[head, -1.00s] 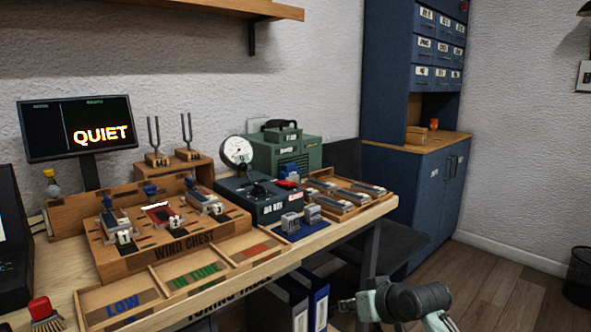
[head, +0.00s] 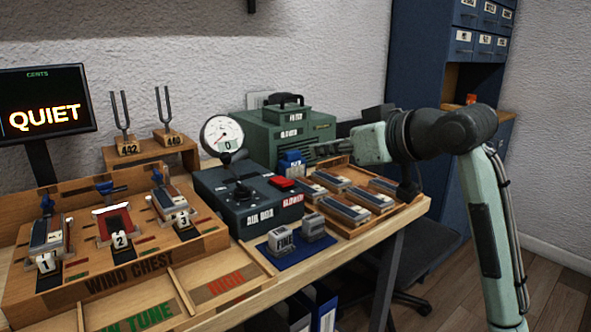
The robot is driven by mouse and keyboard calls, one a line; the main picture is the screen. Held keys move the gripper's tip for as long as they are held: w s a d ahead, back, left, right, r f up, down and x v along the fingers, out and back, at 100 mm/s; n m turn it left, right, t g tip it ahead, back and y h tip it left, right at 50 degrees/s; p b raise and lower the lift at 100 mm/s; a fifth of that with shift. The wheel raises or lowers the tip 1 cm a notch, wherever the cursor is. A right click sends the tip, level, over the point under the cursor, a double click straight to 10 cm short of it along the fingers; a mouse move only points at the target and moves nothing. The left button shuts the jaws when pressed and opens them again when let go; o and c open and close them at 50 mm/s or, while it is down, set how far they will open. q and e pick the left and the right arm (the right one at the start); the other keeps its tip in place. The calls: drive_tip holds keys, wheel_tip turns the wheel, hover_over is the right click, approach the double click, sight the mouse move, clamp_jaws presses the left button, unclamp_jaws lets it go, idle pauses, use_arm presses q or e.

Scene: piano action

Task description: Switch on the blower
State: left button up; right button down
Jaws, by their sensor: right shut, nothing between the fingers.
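The green blower unit (head: 290,135) with a black top handle stands at the back of the bench. In front of it is the dark air box (head: 245,205), with a black knob (head: 242,192) and a round gauge (head: 222,137) marked 0. A red switch (head: 281,183) sits at the air box's right side, above a red label that seems to read BLOWER. My right gripper (head: 318,150) is shut and empty, pointing left. In the picture it is above and right of the red switch, in front of the blower's right side; its height is hard to judge. My left gripper is out of view.
A tray of several reed blocks (head: 345,195) lies under my right arm. Two grey weights stand on a blue mat (head: 290,252). The wind chest (head: 150,262) with numbered reeds is at left. Tuning forks (head: 122,115) stand behind; the display (head: 45,105) reads QUIET.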

hover_over(293, 192)
drive_tip(key=f, duration=0.3)
drive_tip(key=shift+w+a+f+p, duration=0.25)
drive_tip(key=shift+a+f+p, duration=0.05)
drive_tip(key=shift+p, duration=0.05)
drive_tip(key=f, duration=0.2)
drive_tip(key=shift+s+d+f, duration=0.25)
drive_tip(key=shift+f, duration=0.1)
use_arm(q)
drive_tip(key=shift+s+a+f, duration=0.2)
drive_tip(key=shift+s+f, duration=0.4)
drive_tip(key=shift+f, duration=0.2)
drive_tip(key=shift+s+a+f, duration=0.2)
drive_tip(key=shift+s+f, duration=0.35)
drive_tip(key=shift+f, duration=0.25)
use_arm(e)
drive_tip(key=shift+s+f, duration=0.1)
drive_tip(key=shift+f, duration=0.5)
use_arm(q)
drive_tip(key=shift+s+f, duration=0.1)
